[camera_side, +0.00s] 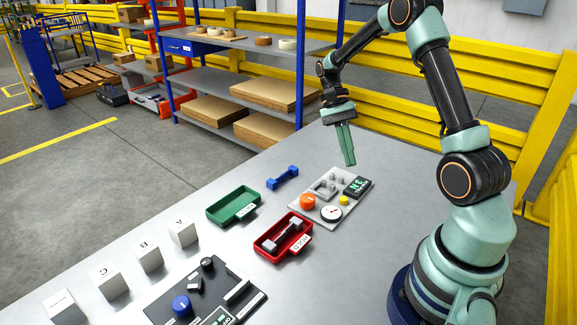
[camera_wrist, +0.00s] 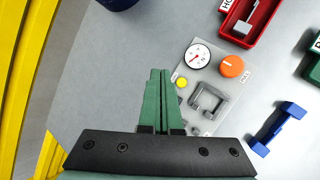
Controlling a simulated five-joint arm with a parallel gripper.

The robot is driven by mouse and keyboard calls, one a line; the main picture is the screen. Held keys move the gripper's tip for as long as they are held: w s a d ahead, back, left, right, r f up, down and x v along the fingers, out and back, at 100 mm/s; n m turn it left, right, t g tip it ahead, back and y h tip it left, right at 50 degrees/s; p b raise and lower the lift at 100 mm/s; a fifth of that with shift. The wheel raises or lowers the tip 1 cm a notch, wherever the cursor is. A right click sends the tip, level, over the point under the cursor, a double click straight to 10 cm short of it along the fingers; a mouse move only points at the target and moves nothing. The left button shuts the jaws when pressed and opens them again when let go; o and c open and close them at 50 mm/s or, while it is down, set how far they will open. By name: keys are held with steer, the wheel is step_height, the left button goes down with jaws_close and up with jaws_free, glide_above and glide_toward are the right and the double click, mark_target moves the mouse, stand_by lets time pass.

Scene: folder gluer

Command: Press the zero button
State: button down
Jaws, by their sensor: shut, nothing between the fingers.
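A grey panel (camera_side: 313,215) lies on the table and also shows in the wrist view (camera_wrist: 212,125). It carries a small yellow button (camera_side: 344,200), a white dial gauge (camera_side: 331,213), an orange knob (camera_side: 307,201), a dark display (camera_side: 357,186) and a grey clamp fixture (camera_side: 325,188). In the wrist view the yellow button (camera_wrist: 182,82) is just right of my fingertips, below the dial. Its label is too small to read surely. My gripper (camera_side: 351,163) is shut and empty, its green fingers pointing down above the panel's far side, apart from the button. In the wrist view my fingers (camera_wrist: 160,73) hide the display.
A green tray (camera_side: 216,219) and a blue piece (camera_side: 283,178) lie left of the panel. Lettered blocks (camera_side: 183,232) and a dark control panel (camera_side: 163,304) stand further left. Bare table lies right of the panel.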

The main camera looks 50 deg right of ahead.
mark_target(344, 196)
steer(key=shift+f, duration=4.3)
steer(key=shift+f, duration=0.15)
steer(key=shift+f, duration=0.3)
steer(key=shift+f, duration=0.45)
steer(key=shift+r, duration=0.9)
steer(key=shift+r, duration=0.1)
steer(key=shift+r, duration=2.4)
